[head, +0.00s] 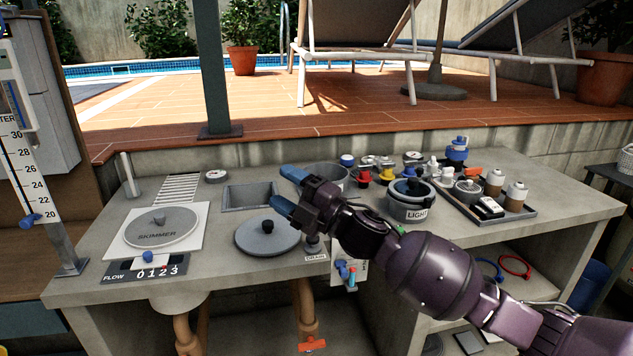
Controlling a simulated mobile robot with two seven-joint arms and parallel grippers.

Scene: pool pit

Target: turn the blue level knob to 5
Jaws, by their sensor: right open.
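No knob with a readable level label or a 5 mark shows in the head view, so I cannot tell which blue part is the level knob. A blue knob (147,257) sits on the flow plate (118,275), which is marked 0 to 3. Another blue knob (32,220) is at the foot of the white scale (14,150) on the left, near 20. My right gripper (287,190) is open and empty, its blue fingertips pointing left above the counter, near the grey lid with the black knob (267,228). It hides part of the counter. My left gripper is out of view.
The concrete counter (215,272) has a skimmer lid (160,229) on the left and a sunken basin (248,196) behind. A pot labelled LIGHT (411,208) and a tray (525,212) of bottles crowd the right. Blue and red fittings (346,272) hang at the front.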

